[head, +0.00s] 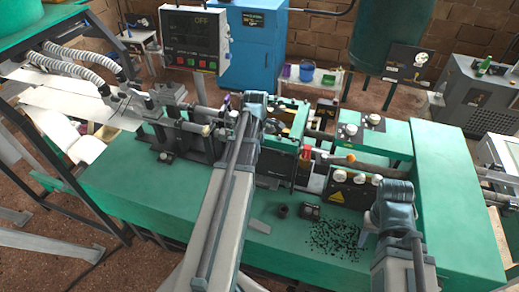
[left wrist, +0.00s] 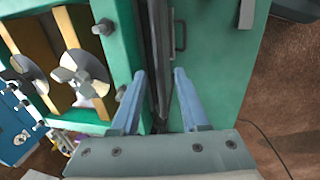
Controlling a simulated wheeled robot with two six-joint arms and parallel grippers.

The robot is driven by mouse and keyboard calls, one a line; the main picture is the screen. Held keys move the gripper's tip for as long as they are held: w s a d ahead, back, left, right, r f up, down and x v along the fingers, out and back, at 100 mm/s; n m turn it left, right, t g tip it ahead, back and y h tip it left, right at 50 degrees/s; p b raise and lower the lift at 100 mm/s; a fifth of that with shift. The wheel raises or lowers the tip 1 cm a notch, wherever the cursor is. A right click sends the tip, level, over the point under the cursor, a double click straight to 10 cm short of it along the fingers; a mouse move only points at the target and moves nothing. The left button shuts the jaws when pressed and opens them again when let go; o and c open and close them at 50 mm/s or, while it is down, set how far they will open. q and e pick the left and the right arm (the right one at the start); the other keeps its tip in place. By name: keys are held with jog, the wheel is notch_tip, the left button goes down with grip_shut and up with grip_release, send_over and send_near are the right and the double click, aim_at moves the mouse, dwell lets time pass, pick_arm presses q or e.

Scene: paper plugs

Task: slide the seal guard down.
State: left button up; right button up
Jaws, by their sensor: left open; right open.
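My left gripper (head: 268,122) is over the machine's middle, beside an open green frame (head: 299,122) with a yellowish inside. In the left wrist view my left gripper (left wrist: 159,74) is open, its two blue-grey fingers apart with nothing held. Beyond the fingers are a dark upright slot and a green panel (left wrist: 208,60) with a small dark handle (left wrist: 180,28). I cannot tell for certain which part is the seal guard. The green frame (left wrist: 123,60) with round metal parts is at left. My right gripper (head: 390,192) is at the bench's right front; its fingers are hard to make out.
The green bench (head: 130,195) carries a black control box (head: 352,188) with knobs and a patch of dark bits (head: 334,238). A control screen (head: 193,38) reads OFF at the back. Pipes (head: 80,62) run at left. The bench's left front is clear.

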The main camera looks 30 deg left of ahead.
pick_arm(q)
jog(key=shift+f, duration=0.15)
grip_shut()
dwell(1.4)
